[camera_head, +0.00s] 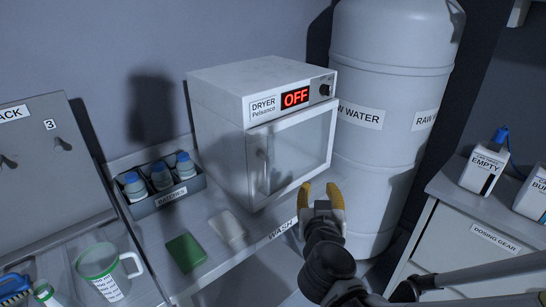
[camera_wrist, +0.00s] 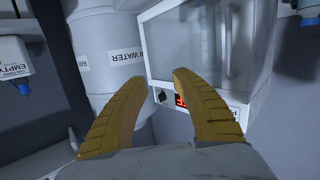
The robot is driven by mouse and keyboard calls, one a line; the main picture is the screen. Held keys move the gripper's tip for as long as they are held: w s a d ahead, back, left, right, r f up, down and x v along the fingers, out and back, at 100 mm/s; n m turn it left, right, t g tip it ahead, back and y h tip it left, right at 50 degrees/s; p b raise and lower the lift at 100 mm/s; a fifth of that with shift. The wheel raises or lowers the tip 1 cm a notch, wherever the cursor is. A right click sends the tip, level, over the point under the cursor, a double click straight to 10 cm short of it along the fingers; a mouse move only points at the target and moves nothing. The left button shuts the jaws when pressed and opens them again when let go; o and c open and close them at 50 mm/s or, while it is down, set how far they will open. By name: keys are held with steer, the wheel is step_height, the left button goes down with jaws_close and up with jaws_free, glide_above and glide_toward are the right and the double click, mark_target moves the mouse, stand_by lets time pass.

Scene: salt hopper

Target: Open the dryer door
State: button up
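The dryer (camera_head: 218,115) is a white box on the shelf with a dark display reading OFF in red and a small black knob. Its glass-fronted door (camera_head: 295,152) looks shut, with a vertical handle (camera_head: 264,172) at its left side. In the wrist view the dryer appears upside down, with the door (camera_wrist: 190,45) and the handle (camera_wrist: 232,40) at the upper right. My gripper (camera_head: 321,190) has yellow fingers spread apart with nothing between them. It is in front of the dryer's lower right corner, to the right of the handle and apart from it.
A large raw water tank (camera_head: 385,120) stands close on the right. A bin of several blue-capped bottles (camera_head: 160,178) is left of the dryer. A dosing gear cabinet (camera_head: 470,255) is at right.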

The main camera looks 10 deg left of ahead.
mark_target(268, 168)
steer(key=s+a+n+t+y, duration=0.15)
steer(key=a+y, duration=0.25)
steer(key=a, duration=0.7)
steer(key=shift+n, duration=0.45)
steer(key=x, duration=1)
steer(key=shift+w+a+f+p, duration=0.15)
steer(key=shift+w+f+p, duration=0.05)
steer(key=shift+p, duration=0.15)
jaws_close()
